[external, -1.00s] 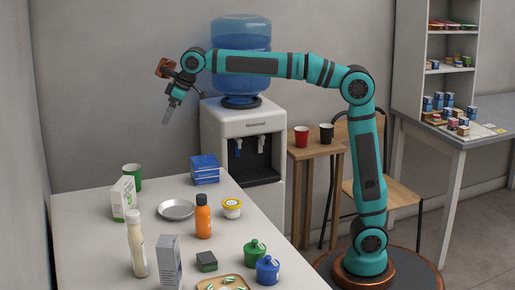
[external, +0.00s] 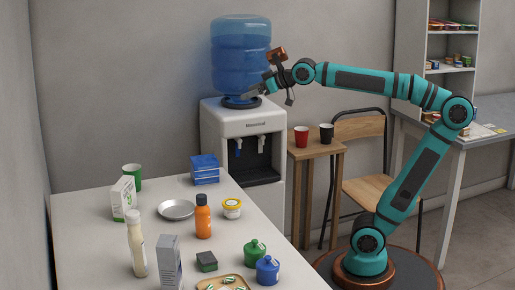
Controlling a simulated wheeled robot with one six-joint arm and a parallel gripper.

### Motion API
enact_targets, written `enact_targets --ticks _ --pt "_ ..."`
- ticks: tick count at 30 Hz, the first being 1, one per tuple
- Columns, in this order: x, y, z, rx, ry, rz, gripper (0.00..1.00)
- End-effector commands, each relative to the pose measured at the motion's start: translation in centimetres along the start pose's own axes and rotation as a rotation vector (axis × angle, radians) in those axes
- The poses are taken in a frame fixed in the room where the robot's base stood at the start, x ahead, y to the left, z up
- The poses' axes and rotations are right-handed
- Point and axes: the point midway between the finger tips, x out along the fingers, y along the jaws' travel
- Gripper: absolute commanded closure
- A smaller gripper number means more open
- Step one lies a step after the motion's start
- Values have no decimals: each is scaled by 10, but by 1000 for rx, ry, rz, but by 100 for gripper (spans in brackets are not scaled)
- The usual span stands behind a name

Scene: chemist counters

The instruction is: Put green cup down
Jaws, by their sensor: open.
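The green cup (external: 133,176) stands upright at the far left of the white table, behind a white and green carton (external: 124,198) that hides part of it. My gripper (external: 268,96) is open and empty. It is up in front of the water dispenser's blue bottle, well above the table and far to the right of the cup.
The water dispenser (external: 243,128) stands behind the table. A metal dish (external: 176,209), an orange bottle (external: 203,218), a yellow-lidded tub (external: 232,208) and blue boxes (external: 205,170) are on the table. A small wooden table (external: 316,150) holds a red cup (external: 301,136) and a black cup (external: 326,133).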

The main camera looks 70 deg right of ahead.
Motion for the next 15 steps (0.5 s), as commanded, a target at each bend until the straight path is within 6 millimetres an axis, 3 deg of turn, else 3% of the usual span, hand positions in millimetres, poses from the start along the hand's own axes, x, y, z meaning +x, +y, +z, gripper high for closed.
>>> enact_targets --ticks 6,15 --pt "-53 18 38 27 145 49 16" --pt "-106 32 91 51 321 107 16"
